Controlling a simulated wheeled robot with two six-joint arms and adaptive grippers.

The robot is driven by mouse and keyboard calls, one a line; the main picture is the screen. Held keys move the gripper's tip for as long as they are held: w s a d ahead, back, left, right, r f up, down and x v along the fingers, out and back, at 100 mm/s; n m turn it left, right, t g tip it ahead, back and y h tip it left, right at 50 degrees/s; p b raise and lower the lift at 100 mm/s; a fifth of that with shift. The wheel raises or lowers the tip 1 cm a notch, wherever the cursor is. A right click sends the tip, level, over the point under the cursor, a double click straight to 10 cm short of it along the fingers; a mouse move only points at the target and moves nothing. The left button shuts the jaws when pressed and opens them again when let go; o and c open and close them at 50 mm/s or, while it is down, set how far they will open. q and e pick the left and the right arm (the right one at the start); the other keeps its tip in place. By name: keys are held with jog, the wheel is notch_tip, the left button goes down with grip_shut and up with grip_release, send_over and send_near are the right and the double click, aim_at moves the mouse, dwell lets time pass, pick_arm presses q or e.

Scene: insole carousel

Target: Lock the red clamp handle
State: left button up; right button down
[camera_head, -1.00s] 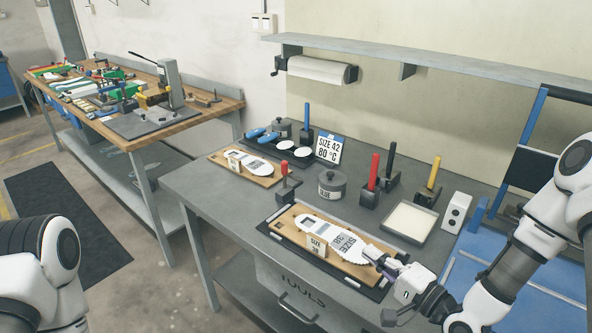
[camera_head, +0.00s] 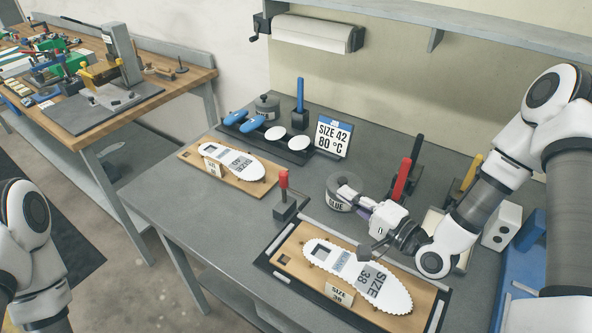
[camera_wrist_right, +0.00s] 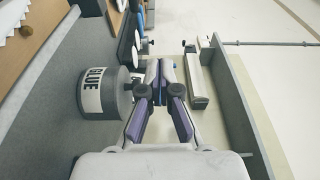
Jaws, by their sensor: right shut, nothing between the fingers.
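A red clamp handle (camera_head: 284,180) stands upright on a small dark block (camera_head: 286,208) at the back left corner of the SIZE 38 board. A second, longer red handle (camera_head: 402,180) leans slightly on a dark base to the right of the glue pot. My right gripper (camera_head: 349,195) is shut and empty, at the glue pot and to the right of the clamp. In the right wrist view its fingertips (camera_wrist_right: 160,68) are together, with the glue pot (camera_wrist_right: 100,94) to their left. My left gripper is outside the picture.
The glue pot (camera_head: 341,193) stands between the clamp and my right gripper. The SIZE 38 insole (camera_head: 345,270) lies on its wooden board (camera_head: 410,325) in front. A SIZE 40 board (camera_head: 190,154) lies to the left. Bare table shows left of the clamp.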

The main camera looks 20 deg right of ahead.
pick_arm(q)
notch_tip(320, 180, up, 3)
jog(key=p, duration=0.2)
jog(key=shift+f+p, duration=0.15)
jog(key=shift+p, duration=0.2)
pick_arm(e)
jog(key=w+a, duration=0.8)
jog(key=shift+w, duration=0.15)
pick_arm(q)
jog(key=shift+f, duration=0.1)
pick_arm(e)
jog(key=shift+w+f, duration=0.15)
jog(key=shift+f, duration=0.05)
